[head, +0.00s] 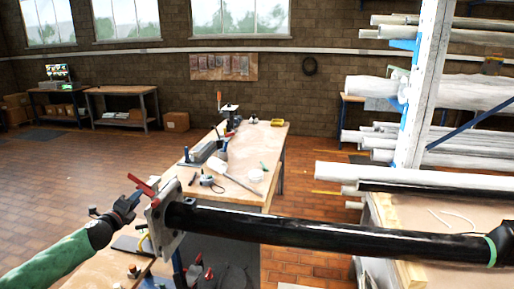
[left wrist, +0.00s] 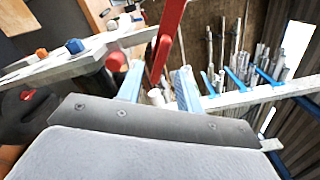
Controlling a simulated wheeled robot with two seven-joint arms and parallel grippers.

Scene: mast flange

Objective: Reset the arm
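A long black mast (head: 330,229) runs across the front of the head view, with a grey metal flange plate (head: 158,222) at its left end. A red clamp lever (head: 143,186) stands at the flange; the lever also shows in the left wrist view (left wrist: 168,40). My left gripper (head: 132,199) is beside the flange, close to the lever. In the left wrist view its two blue fingers (left wrist: 157,88) are apart, with the lever rising from between or just beyond them. Contact with the lever cannot be told. My right gripper is out of view.
A long workbench (head: 258,150) with tools stands behind the mast. A rack of wrapped tubes (head: 415,176) and its white post fill the right side. A green band (head: 491,251) circles the mast at the right. Brick floor (head: 80,170) is open at the left.

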